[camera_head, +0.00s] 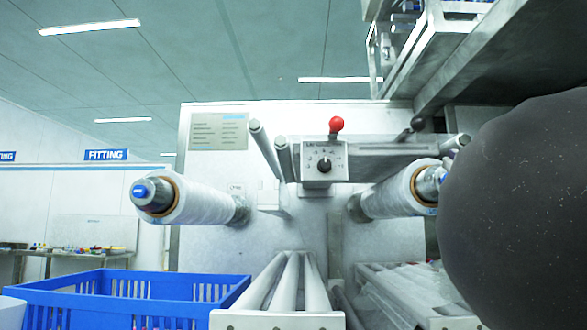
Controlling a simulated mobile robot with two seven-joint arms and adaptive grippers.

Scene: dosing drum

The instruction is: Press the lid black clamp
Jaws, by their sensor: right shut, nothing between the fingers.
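A large dark rounded shape, my right gripper or arm (522,205), fills the right edge very close to the camera. Its fingertips cannot be made out; the gripper is shut and empty. It hides the right side of the machine. A small black knob (418,124) on a lever shows left of it, at the machine's upper right; I cannot tell whether this is part of the lid's black clamp. No lid or drum can be clearly made out. My left gripper is not in view.
A machine panel (220,178) faces me with two film rolls (205,203), a control box (322,163) and a red ball knob (336,124). White rollers (287,285) lie below. A blue crate (125,290) stands lower left. A metal frame (440,45) overhangs upper right.

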